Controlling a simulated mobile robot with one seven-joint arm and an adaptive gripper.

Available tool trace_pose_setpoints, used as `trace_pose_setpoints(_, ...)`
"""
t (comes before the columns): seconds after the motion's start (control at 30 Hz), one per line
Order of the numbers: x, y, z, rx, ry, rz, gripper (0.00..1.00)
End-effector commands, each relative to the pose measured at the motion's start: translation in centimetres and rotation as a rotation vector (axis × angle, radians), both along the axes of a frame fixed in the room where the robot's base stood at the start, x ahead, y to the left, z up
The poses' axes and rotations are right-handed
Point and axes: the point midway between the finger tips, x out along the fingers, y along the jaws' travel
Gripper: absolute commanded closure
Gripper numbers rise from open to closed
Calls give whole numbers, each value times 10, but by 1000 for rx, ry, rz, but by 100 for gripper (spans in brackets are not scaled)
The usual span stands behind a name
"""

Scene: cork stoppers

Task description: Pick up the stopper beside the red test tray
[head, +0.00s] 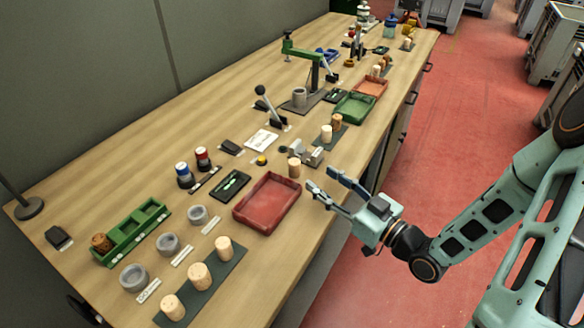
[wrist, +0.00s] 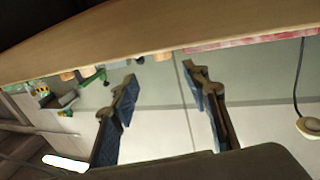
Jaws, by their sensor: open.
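The red test tray (head: 267,203) lies on the wooden bench near its front edge. A light cork stopper (head: 294,167) stands upright just beyond the tray's far right corner, beside it. My gripper (head: 321,182) is open and empty, to the right of the stopper and tray, near the bench's front edge, apart from both. In the wrist view my two fingers (wrist: 158,76) are spread. The scene there appears upside down, with the red tray's edge (wrist: 250,42) at upper right. A small tan shape shows between the fingers; I cannot tell if it is this stopper.
A grey metal fixture (head: 306,154) stands close behind the stopper. More stoppers stand on a dark mat (head: 226,272) in front and on another mat (head: 341,134) farther back. A second, orange-red tray (head: 371,87) lies far back.

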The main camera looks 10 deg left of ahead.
Motion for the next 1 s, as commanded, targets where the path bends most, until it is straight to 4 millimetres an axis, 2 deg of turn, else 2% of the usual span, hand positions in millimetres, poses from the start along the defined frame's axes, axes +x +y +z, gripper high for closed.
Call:
trace_pose_setpoints(0.1, 10, 15, 0, -1, -2, 3, 57)
trace_pose_setpoints(0.27, 16, 24, 0, -1, 0, 2, 57)
trace_pose_setpoints(0.6, 38, 63, 1, -3, -2, 0, 57)
trace_pose_setpoints(0.9, 42, 68, 0, -2, -1, -1, 57)
trace_pose_setpoints(1.0, 42, 67, 0, -3, 0, -1, 67)
